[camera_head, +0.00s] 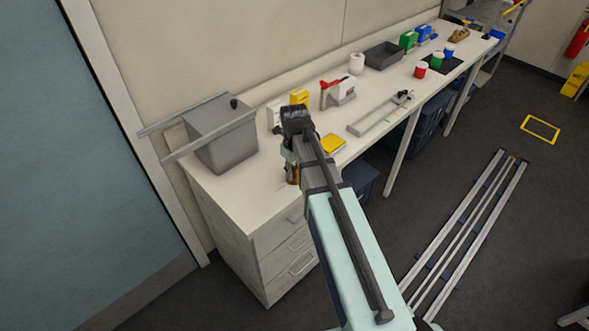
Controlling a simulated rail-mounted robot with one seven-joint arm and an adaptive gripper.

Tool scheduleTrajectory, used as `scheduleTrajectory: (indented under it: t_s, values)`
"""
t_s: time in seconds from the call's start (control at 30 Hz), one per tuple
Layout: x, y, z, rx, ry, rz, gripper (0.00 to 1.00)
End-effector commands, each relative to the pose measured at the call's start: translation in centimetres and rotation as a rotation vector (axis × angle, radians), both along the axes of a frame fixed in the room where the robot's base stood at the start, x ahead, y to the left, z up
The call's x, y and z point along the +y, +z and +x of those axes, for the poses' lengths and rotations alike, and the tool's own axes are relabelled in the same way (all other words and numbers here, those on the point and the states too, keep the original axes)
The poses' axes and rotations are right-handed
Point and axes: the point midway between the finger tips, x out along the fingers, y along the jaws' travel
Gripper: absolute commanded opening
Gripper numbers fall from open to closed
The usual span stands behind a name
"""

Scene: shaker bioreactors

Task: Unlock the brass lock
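My arm reaches from the lower right over the near end of the white bench, with its wrist above the bench top. My gripper (288,160) points down and is mostly hidden behind my own wrist. A small brass-brown object (292,174) shows just under and beside it, close to the bench top. This may be the brass lock, but it is too small and too covered to be sure. I cannot tell whether the gripper touches it, or whether the fingers are open or shut.
A grey lidded box (220,135) with metal bars beside it stands left of my gripper. A yellow pad (333,144), a yellow box (299,97) and a metal frame (378,115) lie to the right. Drawers (285,245) are below. Floor rails (465,235) run at right.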

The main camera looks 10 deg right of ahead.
Motion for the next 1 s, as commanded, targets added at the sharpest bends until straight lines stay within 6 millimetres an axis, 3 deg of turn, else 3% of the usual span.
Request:
scheduleTrajectory:
  t_s: [0.03,0.57,0.77,1.0]
  values:
    - [0.0,-0.6,-0.6,0.016,-0.002,0.000,0.45]
    - [-0.1,0.3,-0.1,0.005,0.002,-0.001,0.45]
    - [-0.1,2.5,0.0,0.003,0.002,-0.001,0.45]
    - [0.0,6.8,0.0,0.004,0.001,-0.002,0.45]
